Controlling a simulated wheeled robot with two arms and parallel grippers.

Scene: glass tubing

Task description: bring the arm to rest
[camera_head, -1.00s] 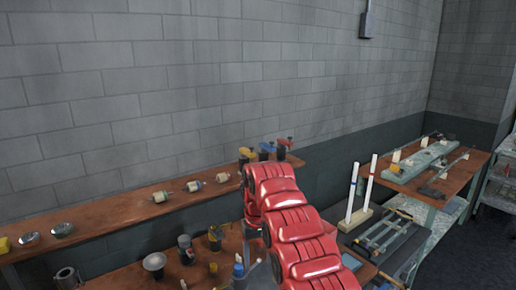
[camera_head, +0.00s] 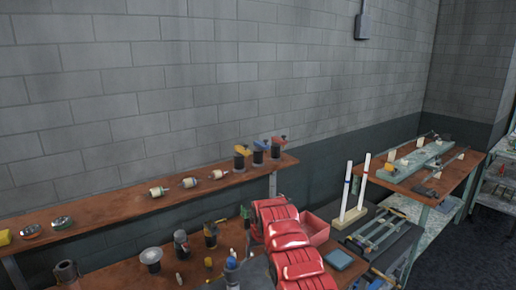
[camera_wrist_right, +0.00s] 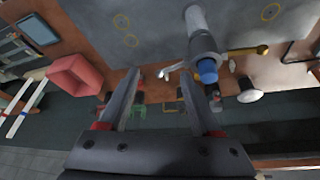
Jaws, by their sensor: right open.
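My right arm (camera_head: 288,245), with red covers, reaches in from the bottom of the head view over the brown workbench. Its fingers are hidden there behind the arm. In the right wrist view, my right gripper (camera_wrist_right: 160,82) shows two dark fingers spread apart with nothing between them. Its fingers hang above the bench edge, between a pink bin (camera_wrist_right: 75,75) and a grey fixture with a blue knob (camera_wrist_right: 207,70). I cannot tell how high above the bench they are. My left gripper is in neither view.
The pink bin (camera_head: 316,230) stands beside my right arm. A stand with two white rods (camera_head: 350,215) is right of it. Small bottles and a funnel-shaped piece (camera_head: 151,257) stand on the bench at left. A wall shelf (camera_head: 110,213) carries valves and fittings. Another table (camera_head: 440,190) is at right.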

